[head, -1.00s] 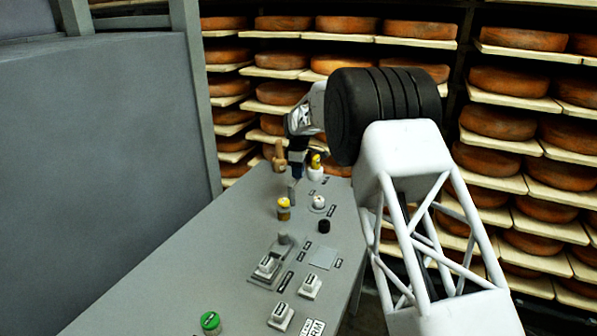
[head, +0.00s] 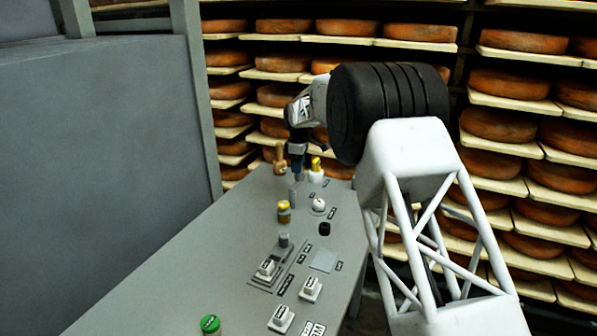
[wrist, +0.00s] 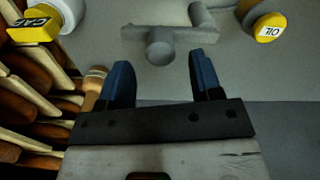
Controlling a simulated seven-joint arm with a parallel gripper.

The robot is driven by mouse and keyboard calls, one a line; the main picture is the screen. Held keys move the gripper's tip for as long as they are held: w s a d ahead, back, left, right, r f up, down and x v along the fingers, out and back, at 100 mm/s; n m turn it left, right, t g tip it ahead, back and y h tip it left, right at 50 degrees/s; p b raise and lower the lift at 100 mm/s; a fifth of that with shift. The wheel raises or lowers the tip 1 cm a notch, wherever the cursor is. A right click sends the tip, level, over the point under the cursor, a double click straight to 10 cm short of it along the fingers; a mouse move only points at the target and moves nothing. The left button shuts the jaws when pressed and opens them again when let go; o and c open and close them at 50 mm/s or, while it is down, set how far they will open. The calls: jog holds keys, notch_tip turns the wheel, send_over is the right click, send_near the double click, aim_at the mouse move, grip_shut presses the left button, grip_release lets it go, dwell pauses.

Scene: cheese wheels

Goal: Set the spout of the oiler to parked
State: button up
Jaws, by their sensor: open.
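In the wrist view a grey fitting (wrist: 165,33) stands on the panel, with a flat bar and two round posts. I cannot tell for sure that it is the oiler's spout. A round yellow cap marked OIL (wrist: 268,28) is right of it. In the head view a yellow-topped container (head: 284,211) stands near a small grey post (head: 292,193). My gripper (head: 297,172) is over the far end of the panel. In the wrist view my gripper (wrist: 161,66) is open and empty, its blue fingers either side of the near post's line. Contact cannot be told.
The grey panel (head: 225,275) also carries white switches (head: 310,288), a black knob (head: 324,229) and a green-capped container (head: 210,324). A wooden-looking peg (head: 279,160) and a yellow-and-white bottle (head: 316,172) flank my gripper. Cheese shelves (head: 520,140) stand behind.

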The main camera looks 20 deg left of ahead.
jog(key=shift+r, duration=1.95)
jog(key=shift+d, duration=0.1)
